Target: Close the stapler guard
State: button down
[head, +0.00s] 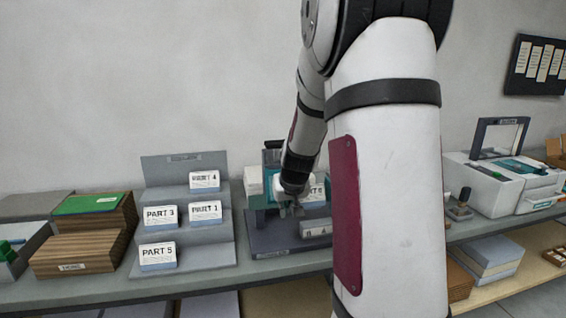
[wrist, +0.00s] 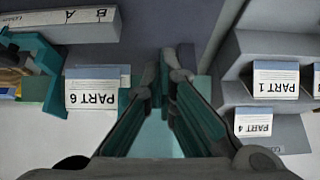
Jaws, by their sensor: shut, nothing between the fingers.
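The stapler (head: 271,156), a teal and dark machine on the bench, stands partly behind my arm in the head view. Its teal frame also shows at the left of the wrist view (wrist: 42,62). My gripper (head: 293,210) is low in front of the stapler, pointing down. In the wrist view its fingers (wrist: 168,72) are shut with nothing between them. A pale teal panel (wrist: 155,138) shows below and between the fingers; I cannot tell whether it is the guard or whether the fingers touch it. A PART 6 stack (wrist: 92,92) sits beside the teal frame.
A grey stepped rack (head: 190,258) with several labelled part stacks stands to the left. A pale block marked A and B (head: 316,229) lies on the dark base (head: 262,243).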

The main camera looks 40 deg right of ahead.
jog(key=shift+w+d+f+b, duration=0.4)
jog(key=shift+w+f+b, duration=0.15)
jog(key=shift+w+f, duration=0.15)
jog(key=shift+r, duration=0.15)
dwell(0.3)
